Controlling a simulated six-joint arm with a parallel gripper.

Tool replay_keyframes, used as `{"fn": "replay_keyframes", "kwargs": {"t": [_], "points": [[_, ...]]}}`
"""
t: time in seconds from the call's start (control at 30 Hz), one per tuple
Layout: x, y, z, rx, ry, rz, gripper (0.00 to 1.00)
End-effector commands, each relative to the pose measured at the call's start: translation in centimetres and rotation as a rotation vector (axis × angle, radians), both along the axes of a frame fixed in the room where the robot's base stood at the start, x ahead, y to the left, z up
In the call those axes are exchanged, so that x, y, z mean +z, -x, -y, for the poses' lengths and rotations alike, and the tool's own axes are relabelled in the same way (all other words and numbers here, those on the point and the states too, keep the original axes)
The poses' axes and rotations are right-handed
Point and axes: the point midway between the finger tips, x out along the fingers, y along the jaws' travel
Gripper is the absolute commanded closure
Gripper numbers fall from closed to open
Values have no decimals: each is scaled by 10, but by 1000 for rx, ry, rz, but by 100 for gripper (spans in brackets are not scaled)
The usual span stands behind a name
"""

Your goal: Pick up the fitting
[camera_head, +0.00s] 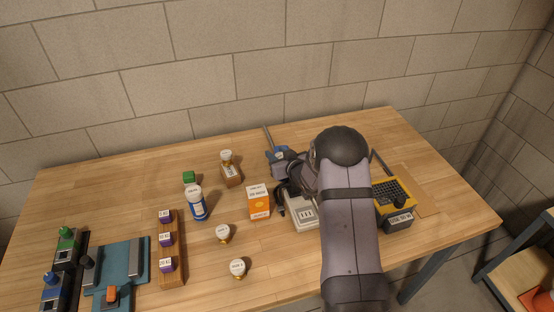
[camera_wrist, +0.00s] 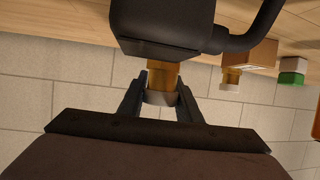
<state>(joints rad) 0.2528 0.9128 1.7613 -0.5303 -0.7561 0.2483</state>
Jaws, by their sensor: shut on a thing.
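In the wrist view, my gripper (camera_wrist: 161,80) is shut on a brass fitting (camera_wrist: 163,71) with a pale cap, one finger on each side of it. The fitting's far end meets a dark block (camera_wrist: 163,28) with a black cord; I cannot tell whether it sits in the block or only in front of it. In the head view, my arm hides the held fitting. Two other brass fittings with white labelled tops stand on the table, one in the middle (camera_head: 223,236) and one nearer the front (camera_head: 237,270). Another fitting (camera_head: 227,158) is on a wooden block.
An orange-white box (camera_head: 259,203), a blue-white bottle (camera_head: 196,205) and a pale device (camera_head: 300,211) stand near my arm. A yellow-black unit (camera_head: 393,190) is to its right. A wooden rack (camera_head: 170,278) with purple labelled pieces is left. The back-left table is clear.

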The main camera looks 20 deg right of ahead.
Motion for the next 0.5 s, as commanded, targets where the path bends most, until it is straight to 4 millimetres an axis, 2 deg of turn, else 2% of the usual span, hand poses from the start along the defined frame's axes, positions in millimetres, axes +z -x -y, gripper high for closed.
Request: {"fn": "replay_keyframes", "kwargs": {"t": [0.3, 0.5], "points": [[48, -1, 0, 1, 2, 5, 97], [70, 0, 0, 0, 1, 2, 97]]}}
